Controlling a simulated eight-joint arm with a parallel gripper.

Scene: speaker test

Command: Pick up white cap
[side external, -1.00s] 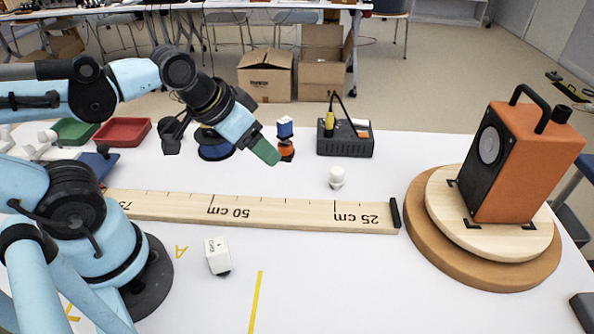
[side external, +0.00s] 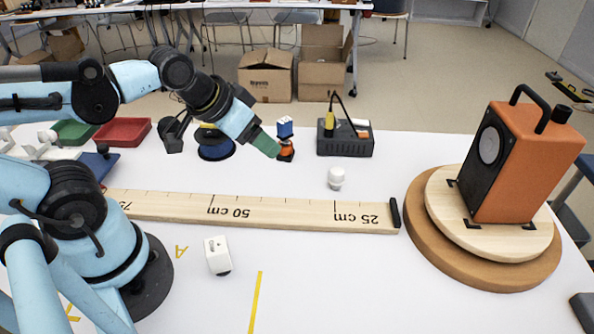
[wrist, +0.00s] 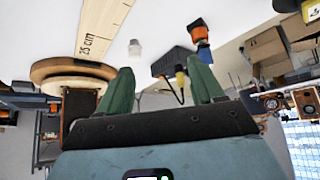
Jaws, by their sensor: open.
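A small white cap (side external: 336,178) stands on the white table beyond the wooden ruler, right of centre. It also shows in the wrist view (wrist: 135,48), above and between my fingers. My gripper (side external: 266,147) has green fingers and hangs above the table, to the left of the cap and apart from it. In the wrist view the two fingers (wrist: 161,78) are spread with nothing between them.
A wooden ruler (side external: 290,212) lies across the table. An orange speaker (side external: 530,165) stands on a round wooden turntable at right. A black box with a cable (side external: 345,145) is behind the cap. An orange and blue item (side external: 285,130) is near my fingertips. A white block (side external: 217,255) lies in front.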

